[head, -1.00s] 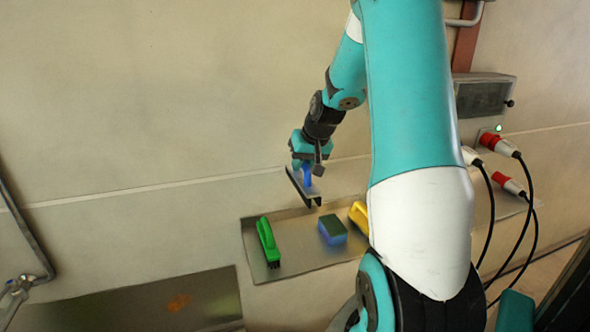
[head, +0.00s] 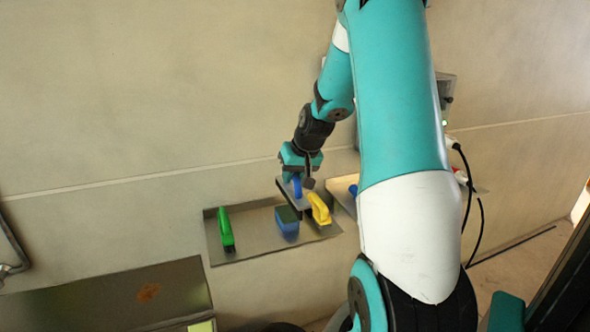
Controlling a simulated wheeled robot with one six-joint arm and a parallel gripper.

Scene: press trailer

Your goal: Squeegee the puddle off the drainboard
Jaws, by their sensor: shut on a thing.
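My gripper (head: 298,176) is shut on the blue handle of a squeegee (head: 297,188). The squeegee's grey head hangs over the back edge of a metal shelf, behind the sponge and the yellow-handled tool; its lower edge is partly hidden by them. A flat metal surface (head: 60,314) at the lower left, apparently the drainboard, has a small brown patch (head: 148,292). I cannot tell whether this patch is the puddle. The gripper is well to the right of this surface and behind it.
The metal shelf (head: 245,246) holds a green brush (head: 226,229), a blue and green sponge (head: 287,222) and a yellow-handled tool (head: 319,208). Another shelf with a blue item (head: 353,190) lies to the right. A bent pipe (head: 12,240) is at the left, cables at the right.

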